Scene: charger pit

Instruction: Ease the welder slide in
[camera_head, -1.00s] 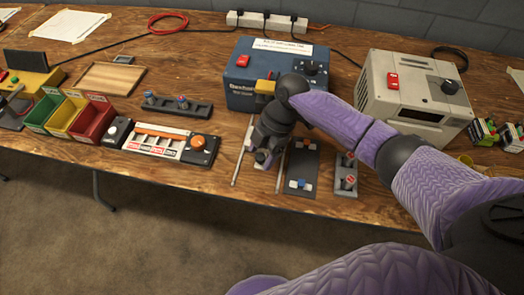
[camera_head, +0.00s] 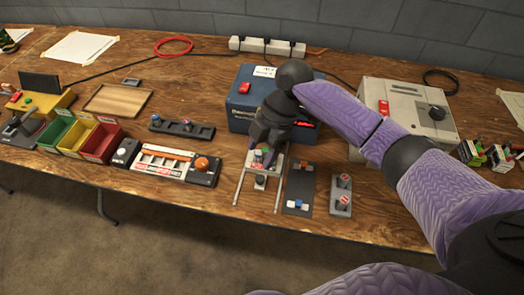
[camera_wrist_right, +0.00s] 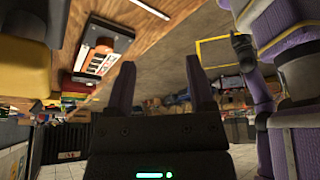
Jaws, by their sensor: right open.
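The blue welder box (camera_head: 240,108) stands at the back middle of the table, partly hidden by my right arm. Two thin pale rails run forward from it, and the slide (camera_head: 272,163), a light plate with small coloured parts, sits between them close to the welder. A dark knob (camera_head: 260,182) stands at the slide's front. My right gripper (camera_head: 257,156) is over the slide, behind the knob; I cannot tell whether it touches the slide. In the right wrist view its two fingers (camera_wrist_right: 163,78) are apart with nothing between them. My left gripper is out of view.
A dark switch panel (camera_head: 298,190) and a grey two-button box (camera_head: 341,195) stand right of the rails. A control panel with an orange knob (camera_head: 203,164) is to the left. A beige machine (camera_head: 405,100) stands behind my right arm.

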